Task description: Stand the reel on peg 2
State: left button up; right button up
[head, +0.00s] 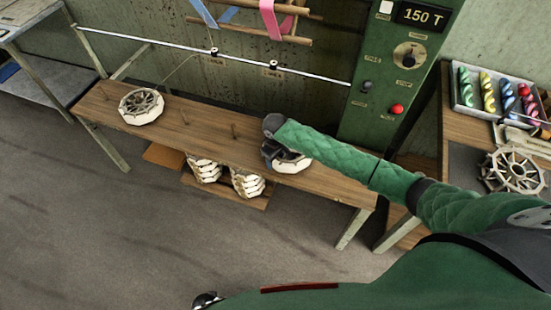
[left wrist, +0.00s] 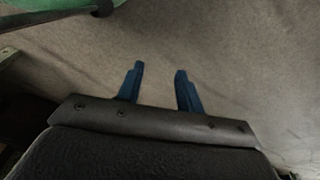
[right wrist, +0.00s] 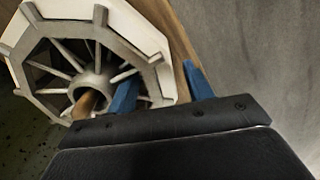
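A white reel (head: 290,162) with grey spokes lies flat toward the right end of the wooden bench (head: 330,183), partly hidden by my right gripper (head: 271,152). In the right wrist view the reel (right wrist: 150,35) has a wooden peg (right wrist: 86,104) showing in its hub. My right gripper's blue fingers (right wrist: 163,88) are apart, one among the spokes and one outside the rim; contact is unclear. Another reel (head: 141,107) lies farther left. My left gripper (left wrist: 158,85) is open and empty above the floor.
Stacked white reels (head: 248,183) sit on a low shelf under the bench. A green control cabinet (head: 400,75) stands behind its right end. A side table at right holds a tray of coloured skeins (head: 487,92) and a spoked wheel (head: 512,171). A metal rod (head: 160,42) runs behind the bench.

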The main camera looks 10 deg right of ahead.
jog(key=shift+r, duration=0.25)
notch_tip(320, 180, up, 6)
jog(key=shift+f+b, duration=0.1)
jog(key=shift+b, duration=0.9)
pick_arm(q)
jog(key=shift+w+d+r, duration=0.2)
jog(key=shift+r, duration=0.6)
jog(key=shift+w+d+r, duration=0.15)
jog(key=shift+w+r, duration=0.05)
jog(key=shift+r, duration=0.65)
jog(key=shift+w+d+r, duration=0.2)
jog(key=shift+r, duration=0.6)
pick_arm(e)
jog(key=shift+r, duration=0.75)
